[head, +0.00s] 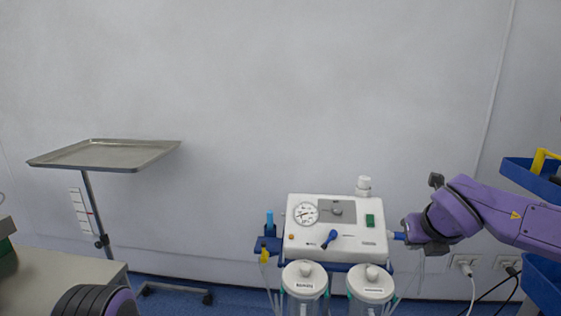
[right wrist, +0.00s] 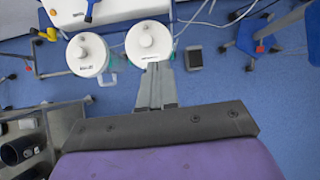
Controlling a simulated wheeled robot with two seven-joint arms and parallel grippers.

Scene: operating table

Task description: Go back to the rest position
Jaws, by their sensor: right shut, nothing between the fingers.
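My right arm comes in from the right in the head view, purple with a dark wrist. My right gripper (head: 424,235) is beside the right side of the white suction machine (head: 357,237); its fingertips are hard to make out there. In the right wrist view my right gripper (right wrist: 155,70) is shut, with its two grey fingers together and nothing between them. The fingertips appear just below a white-lidded canister (right wrist: 149,40) in that picture; the gap to it is unclear. A dark and purple part of my left arm shows at the bottom left of the head view; my left gripper is not seen.
Two white-lidded canisters, left (head: 304,279) and right (head: 370,284), hang at the machine's front. An empty metal tray (head: 105,154) stands on a pole at left. A blue-shelved cart (head: 530,178) is at right. Cables run along the wall and floor. A grey pedal (right wrist: 194,58) lies on the blue floor.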

